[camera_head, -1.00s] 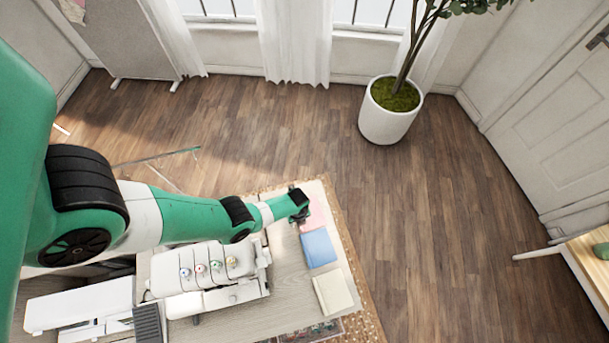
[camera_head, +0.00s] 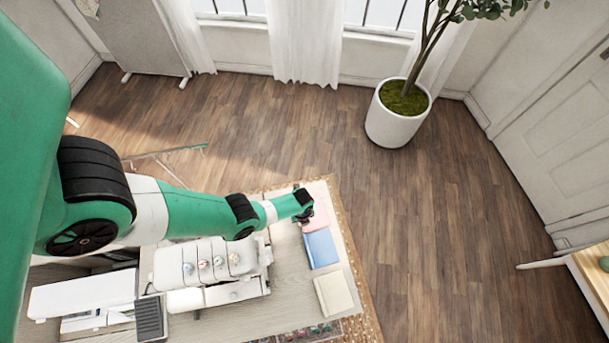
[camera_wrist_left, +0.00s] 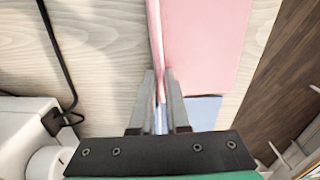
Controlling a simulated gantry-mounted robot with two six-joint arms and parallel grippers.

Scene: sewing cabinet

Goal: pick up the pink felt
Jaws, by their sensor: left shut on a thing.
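Pink felt (camera_head: 319,217) lies at the far right part of the cabinet top, beyond the blue felt. In the left wrist view a flat pink sheet (camera_wrist_left: 205,45) lies on the pale wood. A narrow pink strip (camera_wrist_left: 155,40) stands edge-on between the fingers of my left gripper (camera_wrist_left: 160,88), which is shut on it. I cannot tell whether the strip and the flat sheet are one piece. In the head view the left gripper (camera_head: 304,203) is at the left edge of the pink felt and partly covers it. My right gripper is not in view.
Blue felt (camera_head: 321,249) and cream felt (camera_head: 334,293) lie in a row toward the near side. A white sewing machine (camera_head: 205,265) with several thread spools stands left, below my left arm. A black cable (camera_wrist_left: 55,55) runs beside the gripper. Open floor lies to the right.

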